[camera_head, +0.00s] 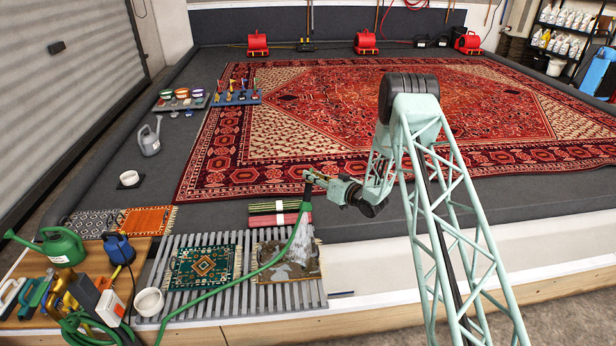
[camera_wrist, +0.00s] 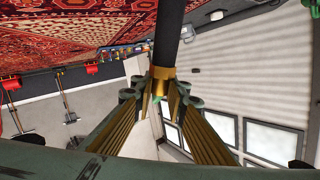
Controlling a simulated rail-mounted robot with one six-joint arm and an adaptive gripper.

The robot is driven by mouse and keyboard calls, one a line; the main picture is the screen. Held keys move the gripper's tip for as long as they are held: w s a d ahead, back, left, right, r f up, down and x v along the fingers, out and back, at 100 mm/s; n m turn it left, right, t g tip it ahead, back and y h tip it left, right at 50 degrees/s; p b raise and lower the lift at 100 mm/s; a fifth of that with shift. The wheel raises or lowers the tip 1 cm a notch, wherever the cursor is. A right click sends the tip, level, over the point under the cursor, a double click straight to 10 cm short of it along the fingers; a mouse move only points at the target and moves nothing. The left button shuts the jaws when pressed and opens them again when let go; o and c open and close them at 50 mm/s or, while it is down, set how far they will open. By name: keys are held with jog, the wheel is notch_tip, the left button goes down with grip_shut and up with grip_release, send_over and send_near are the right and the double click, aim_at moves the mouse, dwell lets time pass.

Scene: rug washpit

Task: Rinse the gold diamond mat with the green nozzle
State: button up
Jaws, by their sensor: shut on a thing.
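My gripper (camera_head: 312,180) is shut on the nozzle, a dark barrel (camera_wrist: 168,35) with a brass collar in the wrist view. A green hose (camera_head: 262,268) runs from it, across the slatted rack (camera_head: 188,303), to the lower left. On the rack's right part lies a tan-gold mat (camera_head: 308,272) with white and grey patches over much of it; its pattern is hard to make out. To its left lies a dark green mat (camera_head: 203,266) with a gold-orange diamond. I cannot tell for sure which is the gold diamond mat. The nozzle is above and behind the tan-gold mat, apart from it.
Striped folded mats (camera_head: 278,213) lie behind the rack. A grey mat (camera_head: 92,223) and an orange mat (camera_head: 150,220) lie at left. A green watering can (camera_head: 62,246), brushes and a white bowl (camera_head: 149,302) crowd the lower left. A large red rug (camera_head: 330,110) covers the pit floor.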

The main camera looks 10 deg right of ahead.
jog(key=shift+d, duration=0.5)
jog(key=shift+r, duration=0.1)
dwell(0.3)
jog(key=shift+r, duration=0.8)
jog(key=r, duration=0.3)
jog(key=a+r+m+t+h, duration=0.1)
jog(key=r, duration=0.1)
jog(key=r+h, duration=0.1)
jog(key=r, duration=0.2)
jog(key=shift+s+a+r+m, duration=0.35)
jog(key=shift+m, duration=0.05)
jog(key=s+r+m+h, duration=0.2)
jog(key=s+r, duration=0.4)
jog(key=r, duration=0.3)
jog(key=s+r+m+t+h, duration=0.1)
jog(key=s+r+h, duration=0.3)
jog(key=r, duration=0.5)
jog(key=shift+s+r+m, duration=0.3)
jog(key=shift+s+m, duration=0.4)
jog(key=shift+s, duration=0.55)
